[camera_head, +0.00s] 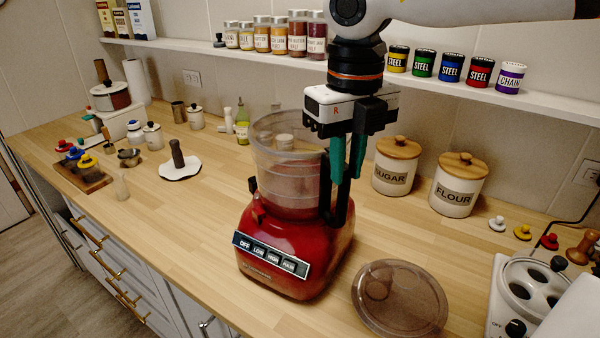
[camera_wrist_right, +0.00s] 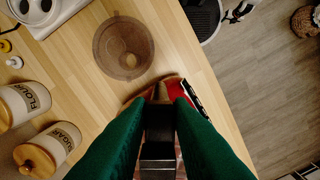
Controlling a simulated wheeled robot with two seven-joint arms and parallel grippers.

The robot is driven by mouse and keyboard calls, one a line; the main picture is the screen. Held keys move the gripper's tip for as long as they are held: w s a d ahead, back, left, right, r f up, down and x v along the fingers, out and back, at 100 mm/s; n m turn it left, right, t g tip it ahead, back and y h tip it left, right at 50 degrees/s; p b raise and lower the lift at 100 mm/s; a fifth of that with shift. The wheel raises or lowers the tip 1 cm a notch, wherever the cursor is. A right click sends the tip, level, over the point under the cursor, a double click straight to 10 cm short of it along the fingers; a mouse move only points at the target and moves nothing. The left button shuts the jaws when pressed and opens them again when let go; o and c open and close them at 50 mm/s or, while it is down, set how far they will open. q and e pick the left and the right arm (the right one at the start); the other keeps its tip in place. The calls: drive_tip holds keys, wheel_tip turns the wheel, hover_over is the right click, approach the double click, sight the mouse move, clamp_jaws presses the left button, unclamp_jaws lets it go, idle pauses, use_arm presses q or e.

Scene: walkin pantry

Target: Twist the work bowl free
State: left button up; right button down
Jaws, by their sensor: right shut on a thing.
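The clear, smoky work bowl (camera_head: 283,170) stands upright on the red food processor base (camera_head: 285,245). Its black handle (camera_head: 341,210) is on the right side. My right gripper (camera_head: 346,168) comes down from above with green fingers around the handle's upper part, shut on it. In the right wrist view, the green fingers (camera_wrist_right: 160,108) flank the dark handle (camera_wrist_right: 158,135), and part of the red base (camera_wrist_right: 178,88) shows beyond it. The fingers hide much of the bowl there. My left gripper is not in view.
The round smoky lid (camera_head: 400,298) lies flat on the counter to the right of the base. Sugar (camera_head: 396,170) and flour (camera_head: 457,190) canisters stand behind right. A white appliance (camera_head: 530,290) is at far right.

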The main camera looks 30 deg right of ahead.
drive_tip(key=c, duration=1.3)
unclamp_jaws()
drive_tip(key=shift+o, duration=0.2)
drive_tip(key=shift+r+p, duration=2.85)
drive_tip(key=shift+r, duration=0.95)
drive_tip(key=shift+f, duration=0.1)
